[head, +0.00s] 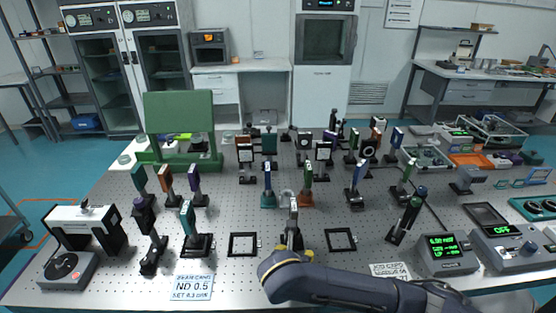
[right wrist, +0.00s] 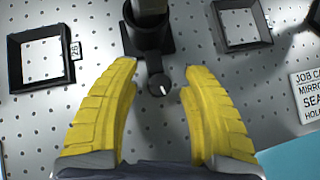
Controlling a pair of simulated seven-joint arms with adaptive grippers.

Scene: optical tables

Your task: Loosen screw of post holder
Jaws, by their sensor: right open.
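The post holder (right wrist: 147,38) is a dark upright cylinder on a dark base at the top centre of the right wrist view. A round dark screw knob (right wrist: 160,87) with a white mark is on its near side. My right gripper (right wrist: 158,78) is open, with one yellow finger on each side of the knob and visible gaps between. In the head view my right gripper (head: 287,256) is in front of the post holder (head: 292,238) at the table's front middle. The arm hides part of the holder's base. My left gripper is not in view.
Two square black frames lie on the perforated table, one left (head: 243,244) and one right (head: 340,240) of the holder. Several mounted optics stand behind. A white sign (head: 192,287) is front left; a controller box (head: 447,253) with green digits is right.

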